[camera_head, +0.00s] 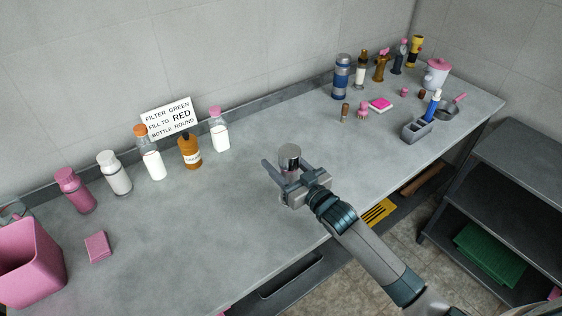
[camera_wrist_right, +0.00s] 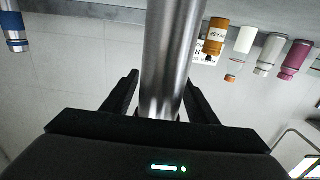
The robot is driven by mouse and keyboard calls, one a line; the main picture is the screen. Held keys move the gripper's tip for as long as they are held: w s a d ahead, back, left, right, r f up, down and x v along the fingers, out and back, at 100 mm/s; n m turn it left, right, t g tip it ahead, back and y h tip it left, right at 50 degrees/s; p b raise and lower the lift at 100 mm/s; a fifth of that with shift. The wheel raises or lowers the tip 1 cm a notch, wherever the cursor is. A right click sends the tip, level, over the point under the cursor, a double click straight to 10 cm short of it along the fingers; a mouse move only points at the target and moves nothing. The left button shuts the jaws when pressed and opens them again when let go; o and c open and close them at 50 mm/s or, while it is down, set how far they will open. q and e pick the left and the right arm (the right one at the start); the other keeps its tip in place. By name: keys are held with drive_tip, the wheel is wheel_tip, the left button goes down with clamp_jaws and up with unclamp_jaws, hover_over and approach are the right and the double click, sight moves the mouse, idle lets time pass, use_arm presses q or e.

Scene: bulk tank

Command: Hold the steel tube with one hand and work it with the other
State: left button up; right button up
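The steel tube (camera_head: 290,155) stands upright on the grey counter, its round top showing above my right gripper in the head view. In the right wrist view the shiny tube (camera_wrist_right: 169,60) rises between the two dark fingers. My right gripper (camera_head: 285,170) is open around the tube, one finger on each side. A gap shows between the left finger and the tube in the head view. The tube's lower part is mostly hidden behind the gripper. My left gripper is in neither view.
Several bottles, among them an amber one (camera_head: 190,151), stand along the wall by a sign (camera_head: 168,117). A pink bin (camera_head: 30,262) and pink sponge (camera_head: 98,247) are at left. A grey caddy (camera_head: 416,130) and blue bottle (camera_head: 342,78) are at right. The middle counter is clear.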

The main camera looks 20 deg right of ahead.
sight(294, 175)
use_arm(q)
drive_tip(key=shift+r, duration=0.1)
use_arm(e)
drive_tip(key=shift+r, duration=0.1)
drive_tip(key=b+v, duration=0.1)
drive_tip(key=v, duration=0.3)
drive_tip(key=shift+s+d, duration=0.1)
drive_tip(key=shift+s, duration=0.15)
drive_tip(key=b+v, duration=0.1)
drive_tip(key=v, duration=0.5)
drive_tip(key=shift+s+d, duration=0.1)
drive_tip(key=shift+s, duration=0.1)
drive_tip(key=shift+s+d, duration=0.15)
drive_tip(key=shift+s, duration=0.25)
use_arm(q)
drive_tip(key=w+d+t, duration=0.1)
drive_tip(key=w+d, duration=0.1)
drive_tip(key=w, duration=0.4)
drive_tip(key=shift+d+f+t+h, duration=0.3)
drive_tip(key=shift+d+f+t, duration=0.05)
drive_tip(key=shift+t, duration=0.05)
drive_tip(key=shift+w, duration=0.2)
